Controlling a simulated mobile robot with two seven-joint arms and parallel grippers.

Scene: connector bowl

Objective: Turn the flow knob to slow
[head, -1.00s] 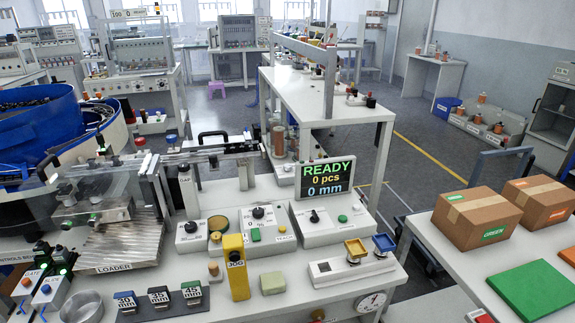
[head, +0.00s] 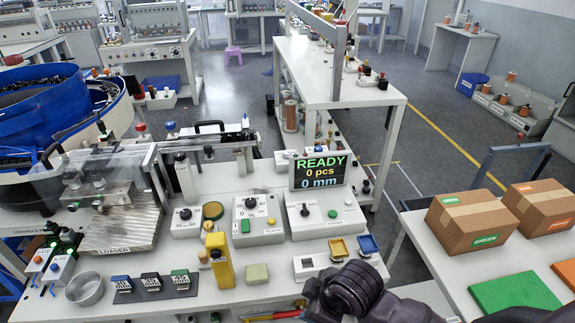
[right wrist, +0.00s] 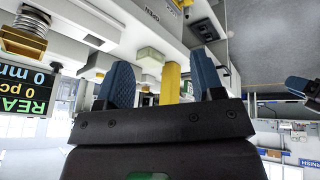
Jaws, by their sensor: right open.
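Three grey control boxes with black knobs stand in front of the display in the head view: a left knob (head: 185,213), a middle knob (head: 250,203) on the box marked TEACH, and a right knob (head: 305,211). Their labels are too small to tell which is the flow knob or its setting. My right arm shows dark at the bottom right of the head view, apart from the boxes. In the right wrist view, my right gripper (right wrist: 164,75) is open, its two blue-padded fingers apart with nothing held. My left gripper is not in view.
The display (head: 318,172) reads READY, 0 pcs, 0 mm. Cartons (head: 474,220) stand on the right table.

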